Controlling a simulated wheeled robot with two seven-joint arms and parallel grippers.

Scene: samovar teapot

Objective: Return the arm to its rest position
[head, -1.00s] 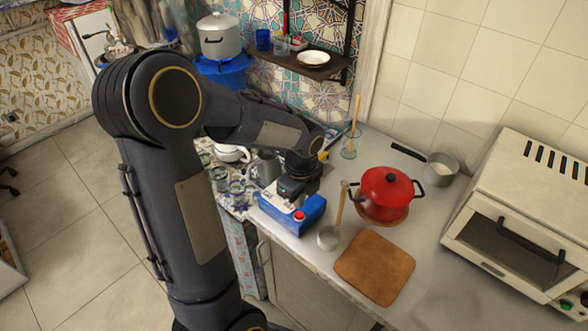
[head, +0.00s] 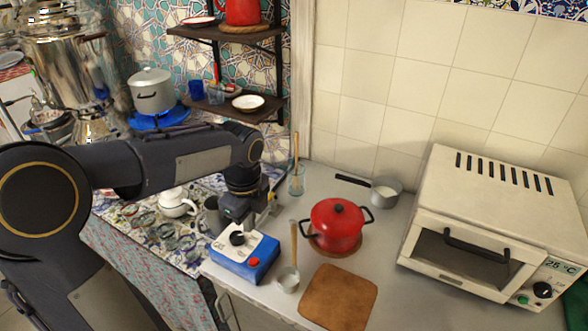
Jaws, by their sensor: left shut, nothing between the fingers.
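My left arm comes in from the left and reaches over the counter. Its left gripper (head: 246,216) points down just above or behind the blue and white box (head: 243,258) with a black knob and a red button. The gripper is shut and empty; its fingertips are small and partly hidden, and I cannot tell whether they touch the box. My right gripper is not in view. A white teapot (head: 178,204) stands left of the gripper, and a large shiny samovar (head: 68,65) stands at the far left, behind my arm.
A red pot (head: 337,226), a ladle (head: 289,279), a brown board (head: 338,298) and a glass with a wooden spoon (head: 296,181) are close on the right. Small glasses (head: 163,231) stand on the left. A toaster oven (head: 490,225) is at right; shelves (head: 225,106) are behind.

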